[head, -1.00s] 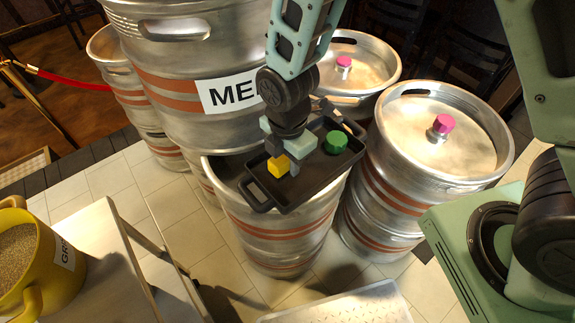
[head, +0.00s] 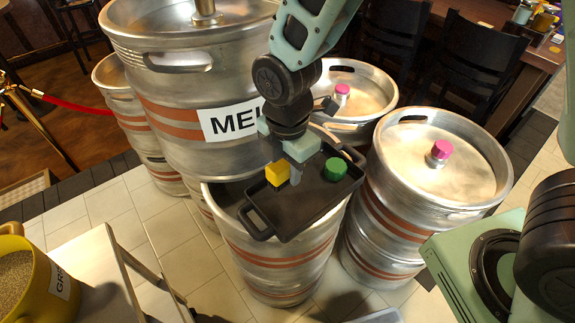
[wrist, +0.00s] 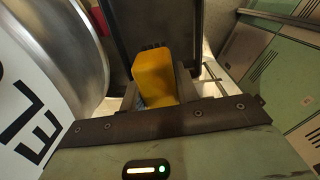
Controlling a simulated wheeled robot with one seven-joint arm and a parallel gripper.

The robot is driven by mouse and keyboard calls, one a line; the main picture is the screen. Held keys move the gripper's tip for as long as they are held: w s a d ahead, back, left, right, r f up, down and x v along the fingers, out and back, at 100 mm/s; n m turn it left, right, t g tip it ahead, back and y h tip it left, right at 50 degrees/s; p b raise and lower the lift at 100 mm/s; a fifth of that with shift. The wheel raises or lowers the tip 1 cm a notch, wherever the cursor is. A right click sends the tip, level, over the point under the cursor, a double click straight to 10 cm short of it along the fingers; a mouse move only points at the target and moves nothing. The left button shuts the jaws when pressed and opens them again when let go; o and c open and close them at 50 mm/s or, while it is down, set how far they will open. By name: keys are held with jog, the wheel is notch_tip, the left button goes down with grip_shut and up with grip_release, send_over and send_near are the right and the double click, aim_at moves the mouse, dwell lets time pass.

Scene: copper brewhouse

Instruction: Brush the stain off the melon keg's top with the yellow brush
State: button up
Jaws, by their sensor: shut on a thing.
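The yellow brush (head: 277,174) is a small yellow block. In the wrist view the brush (wrist: 153,76) shows dark bristles at its far end. My gripper (head: 288,172) is shut on it, over the left part of a black tray. I cannot tell how far the brush is above the tray. The melon keg (head: 183,105) is a large steel keg with orange bands and a white label reading "MEL", partly hidden by my arm. Its top is cut by the upper edge of the head view, and I see no stain on the visible part.
The black tray (head: 262,222) rests on a lower keg (head: 275,265) and holds a green round item (head: 335,168). A keg with a pink cap (head: 440,149) stands right.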

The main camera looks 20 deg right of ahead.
aim_at(288, 204)
jog(key=shift+f+b, duration=2.9)
jog(key=shift+f, duration=1.75)
jog(key=o, duration=1)
jog(key=shift+r, duration=0.15)
jog(key=shift+c, duration=0.2)
jog(key=c, duration=1.1)
jog(key=shift+c, duration=0.3)
notch_tip(288, 204, up, 8)
jog(key=p, duration=0.8)
